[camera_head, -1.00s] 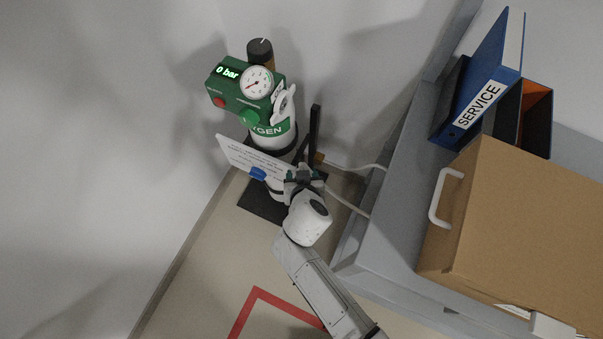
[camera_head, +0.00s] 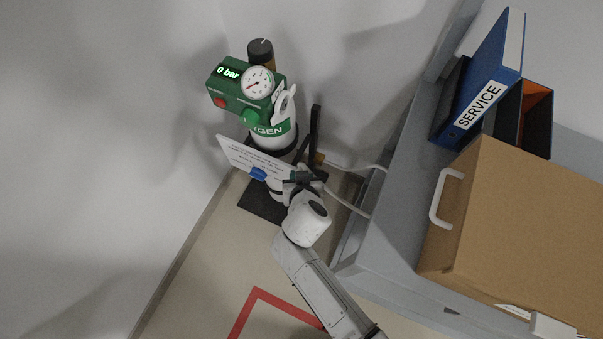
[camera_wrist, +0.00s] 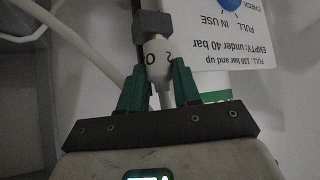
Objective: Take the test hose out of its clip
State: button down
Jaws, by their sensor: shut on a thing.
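The test hose's white end piece (camera_wrist: 158,57), marked "O2", stands between the green fingers of my gripper (camera_wrist: 158,84) in the wrist view. My gripper is shut on it. A dark grey block that looks like the clip (camera_wrist: 151,24) sits right at the end piece's far end; I cannot tell whether they still touch. In the head view my gripper (camera_head: 304,177) is low beside the oxygen cylinder (camera_head: 272,142), by the black post (camera_head: 314,130). The hose end is hidden there by my arm.
A white card with a blue marker (camera_head: 250,158) hangs close to my gripper's left. The green regulator box (camera_head: 240,87) reads 0 bar. A grey bench (camera_head: 385,225) with a cardboard box (camera_head: 520,220) and blue binder (camera_head: 490,75) stands right. Pale tubing (camera_head: 345,202) runs towards the bench.

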jog(key=shift+w+d+r, duration=0.15)
jog(key=shift+d, duration=0.3)
jog(key=shift+a+r+p, duration=0.3)
jog(key=shift+r+p, duration=0.4)
jog(key=shift+r, duration=0.05)
dwell(0.3)
jog(key=shift+r+p, duration=0.65)
jog(key=shift+r, duration=0.2)
dwell(0.7)
jog(key=shift+r+p, duration=1.9)
jog(key=shift+r, duration=0.45)
